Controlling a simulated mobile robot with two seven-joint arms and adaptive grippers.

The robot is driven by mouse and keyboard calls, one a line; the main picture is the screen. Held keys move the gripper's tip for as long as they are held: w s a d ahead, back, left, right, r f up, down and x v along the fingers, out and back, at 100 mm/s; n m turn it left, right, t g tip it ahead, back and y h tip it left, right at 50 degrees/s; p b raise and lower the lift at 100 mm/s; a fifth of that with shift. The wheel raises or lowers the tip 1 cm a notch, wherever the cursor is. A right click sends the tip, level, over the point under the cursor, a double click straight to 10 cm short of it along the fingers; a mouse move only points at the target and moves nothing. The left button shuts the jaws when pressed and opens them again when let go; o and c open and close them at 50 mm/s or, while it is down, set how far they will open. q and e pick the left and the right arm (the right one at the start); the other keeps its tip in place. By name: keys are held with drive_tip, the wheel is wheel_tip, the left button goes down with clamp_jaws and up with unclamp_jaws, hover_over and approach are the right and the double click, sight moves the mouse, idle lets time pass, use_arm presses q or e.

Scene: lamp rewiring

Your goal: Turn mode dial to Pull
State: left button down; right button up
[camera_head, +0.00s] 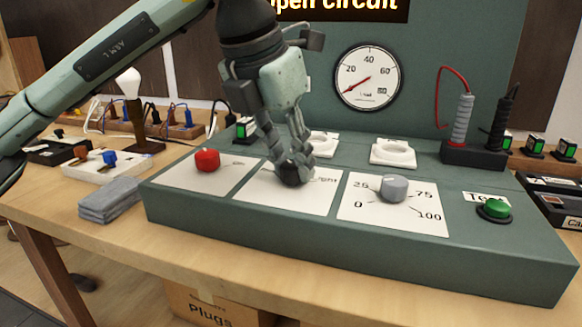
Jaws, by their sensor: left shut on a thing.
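The mode dial (290,179) is a dark knob on the middle white plate (320,203) of the green test panel. My left gripper (293,172) points down from above and is shut on this knob. Its fingers cover much of the dial and part of the printed labels, so I cannot read the dial's setting. Only the end of one label shows to the right of the fingers. My right gripper is not in view.
On the panel (345,255) are a red knob (207,160) on the left, a grey knob (394,188) on a 0 to 100 scale, and a green button (494,209). Behind stand a round gauge (368,77) and test probes (462,118). A grey cloth (110,199) lies left.

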use_arm(q)
drive_tip(key=m+b, duration=0.1)
drive_tip(key=m, duration=0.1)
drive_tip(key=shift+w+m+g+h, duration=0.1)
drive_tip(key=shift+m+g+h, duration=0.2)
drive_tip(key=shift+m+h, duration=0.1)
drive_tip(key=m, duration=0.2)
drive_tip(key=shift+m+g+h, duration=0.3)
drive_tip(key=shift+g, duration=0.1)
drive_tip(key=shift+r+m+g, duration=0.1)
drive_tip(key=shift+m+g, duration=0.5)
drive_tip(key=shift+m, duration=0.9)
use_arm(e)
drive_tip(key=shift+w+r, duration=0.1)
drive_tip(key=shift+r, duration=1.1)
use_arm(q)
drive_tip(key=shift+p, duration=0.3)
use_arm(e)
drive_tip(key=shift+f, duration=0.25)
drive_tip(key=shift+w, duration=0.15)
use_arm(q)
drive_tip(key=c, duration=1.2)
unclamp_jaws()
